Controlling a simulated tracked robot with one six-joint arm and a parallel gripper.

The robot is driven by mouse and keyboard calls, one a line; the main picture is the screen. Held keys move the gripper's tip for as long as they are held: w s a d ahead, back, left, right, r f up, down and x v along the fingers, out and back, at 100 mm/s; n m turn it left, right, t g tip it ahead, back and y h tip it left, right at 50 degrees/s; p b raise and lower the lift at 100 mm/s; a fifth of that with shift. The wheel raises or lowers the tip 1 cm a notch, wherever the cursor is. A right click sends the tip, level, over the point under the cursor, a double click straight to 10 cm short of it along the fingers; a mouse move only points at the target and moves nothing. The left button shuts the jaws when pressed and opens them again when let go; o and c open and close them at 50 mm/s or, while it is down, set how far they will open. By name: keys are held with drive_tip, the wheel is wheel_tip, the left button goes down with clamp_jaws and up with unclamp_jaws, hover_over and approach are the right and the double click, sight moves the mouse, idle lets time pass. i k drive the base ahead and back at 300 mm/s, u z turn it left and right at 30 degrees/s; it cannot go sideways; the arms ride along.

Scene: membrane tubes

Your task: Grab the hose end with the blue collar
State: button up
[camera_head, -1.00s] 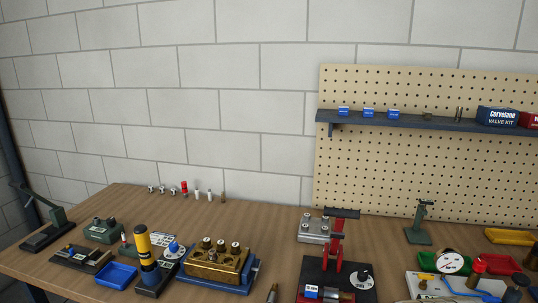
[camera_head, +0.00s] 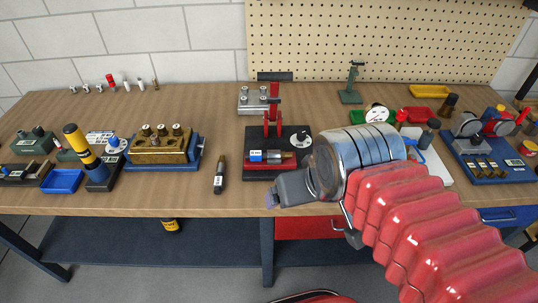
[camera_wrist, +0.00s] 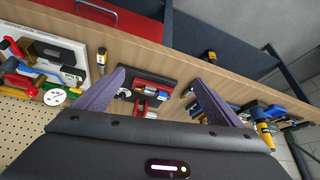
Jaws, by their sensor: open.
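I cannot make out a hose end with a blue collar for certain in either view. A small blue piece with a white label (camera_head: 255,156) sits beside a metal cylinder (camera_head: 281,158) on a black and red press fixture (camera_head: 272,133). My gripper (camera_head: 272,198) is over the bench's front edge, just in front of this fixture. In the wrist view my gripper (camera_wrist: 158,77) is open, its two purple-grey fingers wide apart with nothing held. The fixture (camera_wrist: 150,82) shows beyond and between the fingers, apart from them. My red-sleeved arm hides part of the bench's right side.
A brass block (camera_head: 163,145), a yellow and black cylinder (camera_head: 78,143) and a blue tray (camera_head: 62,181) stand further left. A pegboard (camera_head: 380,45) rises behind. Bare wood (camera_head: 200,110) lies between the groups.

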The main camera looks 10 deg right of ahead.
sight(254, 156)
drive_tip(key=u, duration=1.75)
drive_tip(key=i, duration=0.6)
drive_tip(key=u, duration=0.4)
